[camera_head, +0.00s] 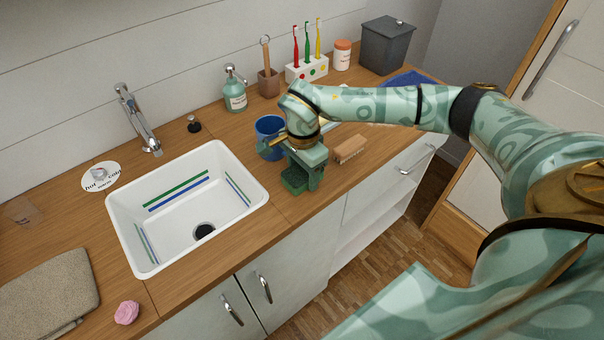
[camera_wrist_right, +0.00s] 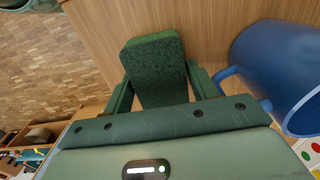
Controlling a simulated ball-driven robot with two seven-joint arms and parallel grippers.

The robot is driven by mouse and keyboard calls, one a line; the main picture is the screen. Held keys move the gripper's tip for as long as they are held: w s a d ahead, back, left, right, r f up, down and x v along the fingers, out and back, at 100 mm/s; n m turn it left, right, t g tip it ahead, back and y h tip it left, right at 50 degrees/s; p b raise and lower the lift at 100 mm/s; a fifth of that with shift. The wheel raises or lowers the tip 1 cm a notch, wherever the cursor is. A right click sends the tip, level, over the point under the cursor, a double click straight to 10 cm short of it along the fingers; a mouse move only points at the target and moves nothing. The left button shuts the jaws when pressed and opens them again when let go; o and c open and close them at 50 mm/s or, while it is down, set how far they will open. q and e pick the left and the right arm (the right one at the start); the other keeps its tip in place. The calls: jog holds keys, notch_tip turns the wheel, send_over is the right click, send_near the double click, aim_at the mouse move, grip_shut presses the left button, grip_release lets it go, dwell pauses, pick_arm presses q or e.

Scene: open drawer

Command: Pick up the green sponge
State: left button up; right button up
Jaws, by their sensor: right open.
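The green sponge (camera_head: 293,181) lies on the wooden counter near its front edge, right of the sink. In the right wrist view the sponge (camera_wrist_right: 155,62) reaches out from between the two fingers. My right gripper (camera_head: 304,176) is over the sponge and hides part of it in the head view. In the wrist view the gripper (camera_wrist_right: 163,86) is open, with one finger on each side of the sponge. I cannot tell whether the fingers touch it. My left gripper is not in view.
A blue mug (camera_head: 268,127) stands close behind the gripper; it also shows in the wrist view (camera_wrist_right: 280,70). A wooden brush (camera_head: 350,149) lies to the right. The white sink (camera_head: 120,222) is left. A soap bottle (camera_head: 235,95) and toothbrush holder (camera_head: 307,68) stand behind.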

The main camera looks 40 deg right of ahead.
aim_at(303, 170)
jog(key=c, duration=0.6)
jog(key=shift+r, duration=0.1)
jog(key=shift+r, duration=0.45)
notch_tip(303, 170, up, 3)
jog(key=shift+f+p, duration=0.1)
jog(key=shift+p, duration=0.65)
jog(key=s+a+r+p, duration=0.2)
jog(key=s+r, duration=0.7)
jog(key=s, duration=0.5)
jog(key=shift+a+r+p, duration=0.15)
jog(key=shift+a+p, duration=0.05)
jog(key=shift+p, duration=0.5)
